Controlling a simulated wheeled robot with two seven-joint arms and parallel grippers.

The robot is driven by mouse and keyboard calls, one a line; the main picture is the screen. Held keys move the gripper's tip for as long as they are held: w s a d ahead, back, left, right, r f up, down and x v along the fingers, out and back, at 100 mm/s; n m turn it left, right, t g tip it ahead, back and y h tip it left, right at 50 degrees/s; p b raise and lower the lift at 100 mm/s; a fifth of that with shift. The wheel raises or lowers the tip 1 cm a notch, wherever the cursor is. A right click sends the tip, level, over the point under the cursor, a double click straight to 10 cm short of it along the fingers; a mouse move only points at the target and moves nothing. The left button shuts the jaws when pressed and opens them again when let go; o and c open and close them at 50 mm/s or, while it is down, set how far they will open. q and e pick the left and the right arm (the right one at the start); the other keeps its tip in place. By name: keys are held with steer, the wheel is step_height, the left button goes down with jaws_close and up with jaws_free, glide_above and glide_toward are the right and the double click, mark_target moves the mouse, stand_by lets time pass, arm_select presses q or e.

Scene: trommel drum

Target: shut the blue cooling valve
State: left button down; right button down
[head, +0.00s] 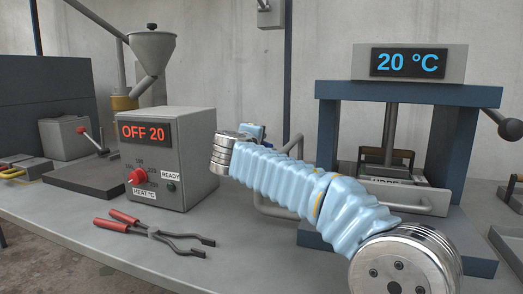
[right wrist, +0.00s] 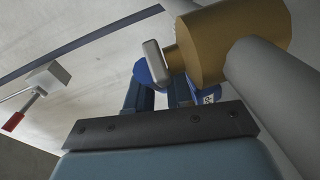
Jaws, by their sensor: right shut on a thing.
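The blue cooling valve (right wrist: 207,95) shows in the right wrist view as blue pieces, one with a small white label, beside a brass-coloured cylinder (right wrist: 232,40). My right gripper (right wrist: 164,88) is shut on the blue valve's handle, which is partly hidden by the fingers and the dark palm bar. How far the handle is turned cannot be told. My left gripper is out of view.
The grey heater box (head: 184,160) reads OFF 20. Red-handled tongs (head: 155,232) lie on the grey bench (head: 90,240). A blue press frame (head: 463,150) at the right carries a display (head: 411,62) reading 20 °C. A grey pipe (right wrist: 270,90) runs close to my right gripper.

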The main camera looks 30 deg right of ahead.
steer(key=c, duration=1.1)
jaws_free()
steer(key=b+v, duration=0.2)
steer(key=v, duration=1.1)
steer(key=shift+s+a, duration=0.3)
